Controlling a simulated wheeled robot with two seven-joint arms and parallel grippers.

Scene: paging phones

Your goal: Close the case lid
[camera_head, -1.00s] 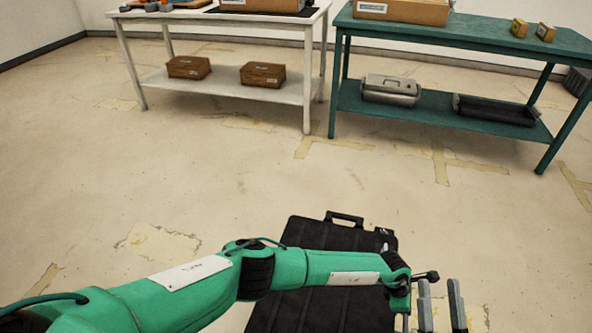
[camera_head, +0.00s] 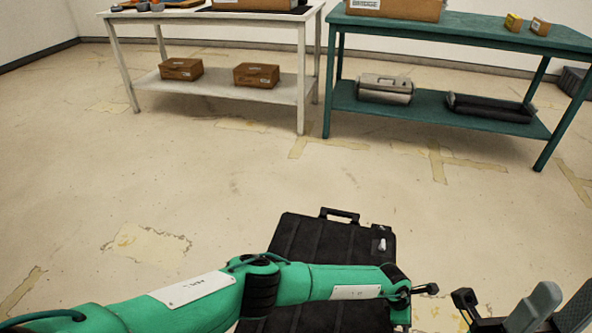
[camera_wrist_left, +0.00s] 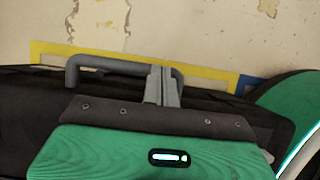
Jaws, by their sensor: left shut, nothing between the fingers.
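The black case (camera_head: 320,245) lies on the floor at the bottom centre, with a ribbed panel and a carry handle (camera_head: 340,214) at its far edge. My left arm crosses in front and hides its near part. I cannot tell how far the lid stands open. In the left wrist view my left gripper (camera_wrist_left: 162,72) is shut and empty, its grey fingers overlapping the right part of a grey handle (camera_wrist_left: 110,62); I cannot tell whether they touch. In the head view its fingers are mostly hidden. My right gripper (camera_head: 560,300) is open and empty at the bottom right, apart from the case.
The floor between case and tables is clear.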

